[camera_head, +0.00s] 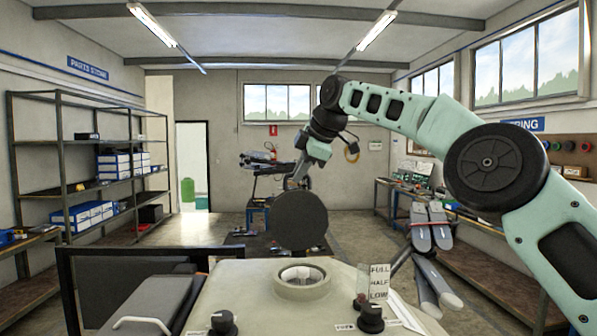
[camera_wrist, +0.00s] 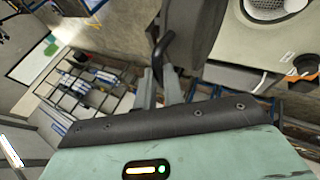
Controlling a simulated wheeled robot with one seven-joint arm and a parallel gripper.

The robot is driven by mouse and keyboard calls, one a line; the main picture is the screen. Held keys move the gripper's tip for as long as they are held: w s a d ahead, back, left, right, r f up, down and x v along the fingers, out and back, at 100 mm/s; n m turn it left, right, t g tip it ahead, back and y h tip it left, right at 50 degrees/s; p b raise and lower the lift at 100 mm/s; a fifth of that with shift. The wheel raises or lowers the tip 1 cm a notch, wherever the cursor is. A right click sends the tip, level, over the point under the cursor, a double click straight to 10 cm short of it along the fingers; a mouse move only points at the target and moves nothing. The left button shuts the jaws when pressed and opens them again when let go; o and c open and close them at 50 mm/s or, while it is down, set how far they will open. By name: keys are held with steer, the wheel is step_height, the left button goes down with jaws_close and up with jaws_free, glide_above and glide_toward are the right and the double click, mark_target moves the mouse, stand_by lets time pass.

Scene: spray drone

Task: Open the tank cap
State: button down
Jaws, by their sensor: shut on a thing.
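The tank cap (camera_head: 299,220) is a dark round disc standing nearly upright, its face toward the head camera, above and behind the tank's filler opening (camera_head: 302,279). The opening is uncovered, with a pale inside. The pale tank (camera_head: 255,290) fills the bottom of the head view. My gripper (camera_head: 298,178) is shut at the cap's upper edge; its fingers (camera_wrist: 161,88) are shut on the cap's dark bent handle (camera_wrist: 161,48). In the wrist view the cap (camera_wrist: 188,35) and opening (camera_wrist: 270,8) are cut by the top edge. I cannot tell whether a hinge still joins cap and tank.
Black knobs (camera_head: 371,318) and a level label (camera_head: 379,281) stand on the tank's front right. Folded grey drone parts (camera_head: 432,225) lie to the right. A metal shelf (camera_head: 85,165) is at left, a workbench (camera_head: 470,240) at right. The floor behind the tank is partly clear.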

steer(key=shift+r, duration=0.15)
steer(key=c, duration=1.5)
jaws_free()
steer(key=v, duration=1.2)
steer(key=shift+d, duration=0.1)
